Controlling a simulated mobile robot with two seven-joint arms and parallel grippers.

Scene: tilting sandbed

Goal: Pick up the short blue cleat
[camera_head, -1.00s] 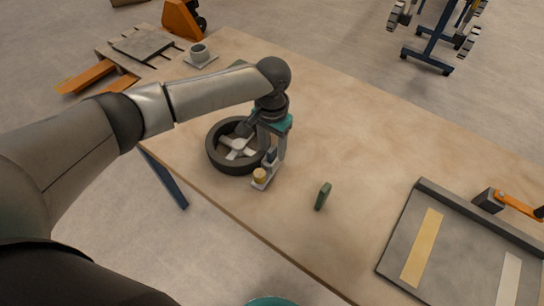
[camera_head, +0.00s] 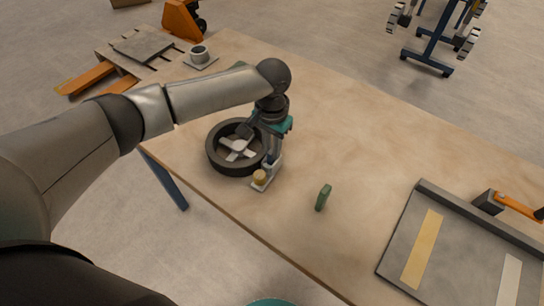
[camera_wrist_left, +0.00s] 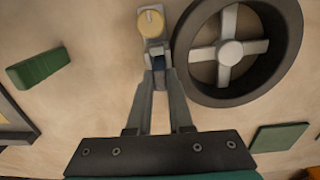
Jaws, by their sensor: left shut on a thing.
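In the head view the cleat is mostly covered by the fingers. My right gripper is not in view.
A dark ring with a pale four-armed hub (camera_head: 225,164) stands close beside the left gripper. A green block (camera_head: 323,198) stands to the right on the wooden table (camera_head: 340,120). A grey tray (camera_head: 405,245) with strips lies at the right. The table's middle is clear.

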